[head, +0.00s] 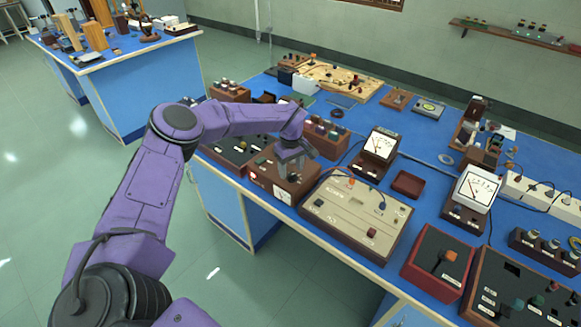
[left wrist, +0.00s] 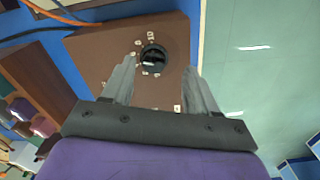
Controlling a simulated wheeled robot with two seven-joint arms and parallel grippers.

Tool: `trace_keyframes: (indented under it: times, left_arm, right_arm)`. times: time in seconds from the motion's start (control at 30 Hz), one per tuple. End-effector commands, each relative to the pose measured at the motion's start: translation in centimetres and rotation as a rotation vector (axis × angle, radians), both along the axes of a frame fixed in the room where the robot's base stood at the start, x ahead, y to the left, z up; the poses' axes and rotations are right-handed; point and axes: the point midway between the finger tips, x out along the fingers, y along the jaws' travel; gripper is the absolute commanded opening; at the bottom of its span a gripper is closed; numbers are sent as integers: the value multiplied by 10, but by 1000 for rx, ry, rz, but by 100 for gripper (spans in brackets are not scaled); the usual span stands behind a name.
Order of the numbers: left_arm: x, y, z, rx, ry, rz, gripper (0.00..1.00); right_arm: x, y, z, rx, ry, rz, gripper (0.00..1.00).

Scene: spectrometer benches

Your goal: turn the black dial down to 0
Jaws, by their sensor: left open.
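The black dial (left wrist: 153,56) sits on the top of a brown box (left wrist: 105,45), with small white labels in a ring around it. A pale mark shows on the dial, but I cannot read its setting. In the head view the brown box (head: 262,172) stands near the bench's front edge, and my gripper partly hides its top. My left gripper (left wrist: 160,66) is open, pointing down over the box. In the left wrist view the dial lies between its fingertips, with a gap on either side; I cannot tell the height. My right gripper is not in view.
A beige panel box (head: 345,228) stands close to the right of the brown box. A dark box with knobs (head: 236,150) stands to the left, and a brown terminal box (head: 325,139) behind. A meter (head: 377,147) stands farther back right on the blue bench.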

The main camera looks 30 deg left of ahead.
Motion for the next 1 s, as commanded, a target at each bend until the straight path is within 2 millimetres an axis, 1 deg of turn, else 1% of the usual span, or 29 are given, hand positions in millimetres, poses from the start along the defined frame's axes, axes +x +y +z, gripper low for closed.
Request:
trace_keyframes:
  times: [0.03, 0.1, 0.2, 0.43, 0.47, 0.5, 0.57, 0.6, 0.83, 1.0]
  left_arm:
    - [0, 0, -7, 2, 4, -1, 59]
    - [0, 1, -15, 2, 3, 1, 59]
    - [0, 2, -22, 2, 1, 3, 59]
    - [0, 2, -23, 1, 1, 4, 59]
    - [0, 2, -23, 1, 1, 3, 49]
    - [0, 2, -23, 2, 0, 3, 36]
    - [0, 2, -23, 2, 1, 3, 16]
    - [0, 2, -23, 2, 1, 3, 3]
    - [-1, 2, -24, 3, 1, 7, 3]
    - [-1, 3, -26, 3, 1, 46, 3]
  right_arm:
    - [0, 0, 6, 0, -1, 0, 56]
    - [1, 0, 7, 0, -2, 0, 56]
    - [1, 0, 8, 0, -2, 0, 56]
    - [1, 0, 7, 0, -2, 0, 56]
    - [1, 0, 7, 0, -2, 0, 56]
    - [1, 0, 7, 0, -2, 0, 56]
    - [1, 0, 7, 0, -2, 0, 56]
    - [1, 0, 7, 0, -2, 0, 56]
    - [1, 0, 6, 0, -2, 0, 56]
    - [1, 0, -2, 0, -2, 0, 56]
